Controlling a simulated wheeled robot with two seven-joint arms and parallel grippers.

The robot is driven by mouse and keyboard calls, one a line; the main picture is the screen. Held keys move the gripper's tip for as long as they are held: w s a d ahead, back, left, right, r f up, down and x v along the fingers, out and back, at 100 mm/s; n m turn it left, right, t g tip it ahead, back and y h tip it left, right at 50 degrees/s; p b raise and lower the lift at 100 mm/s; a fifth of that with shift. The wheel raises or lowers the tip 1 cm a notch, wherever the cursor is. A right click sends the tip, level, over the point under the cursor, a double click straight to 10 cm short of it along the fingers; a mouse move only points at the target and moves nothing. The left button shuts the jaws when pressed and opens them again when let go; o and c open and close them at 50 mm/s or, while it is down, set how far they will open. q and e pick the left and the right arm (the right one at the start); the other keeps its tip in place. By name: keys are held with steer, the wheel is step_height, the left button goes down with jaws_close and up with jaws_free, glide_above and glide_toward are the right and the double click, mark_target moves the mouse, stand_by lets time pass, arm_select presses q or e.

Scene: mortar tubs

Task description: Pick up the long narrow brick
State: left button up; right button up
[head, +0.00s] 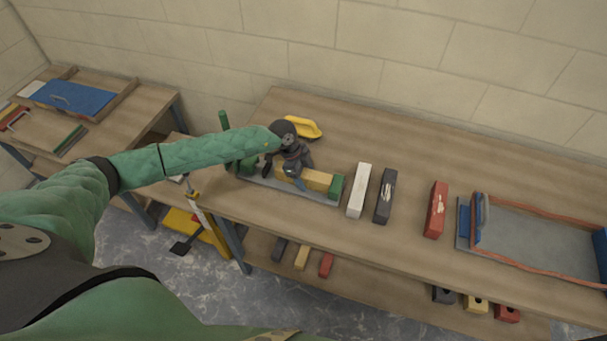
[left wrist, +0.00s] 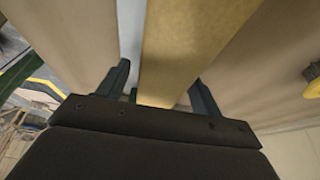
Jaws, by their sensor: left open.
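A long narrow yellow brick (head: 312,179) lies on a grey strip (head: 285,189) with a green block (head: 337,187) at its right end. My left gripper (head: 284,175) is over the brick's left part, which it partly hides. In the left wrist view the yellow brick (left wrist: 190,45) runs between the two spread fingers of the open left gripper (left wrist: 160,75). I cannot tell whether either finger touches it. My right gripper is not in view.
To the right stand a white brick (head: 359,190), a dark brick (head: 385,196), a red brick (head: 436,210) and a tray with red rims (head: 540,268). A yellow-handled tool (head: 304,127) lies behind my gripper.

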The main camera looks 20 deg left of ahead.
arm_select(q)
steer(key=shift+f, duration=0.15)
jaws_close()
stand_by(0.4)
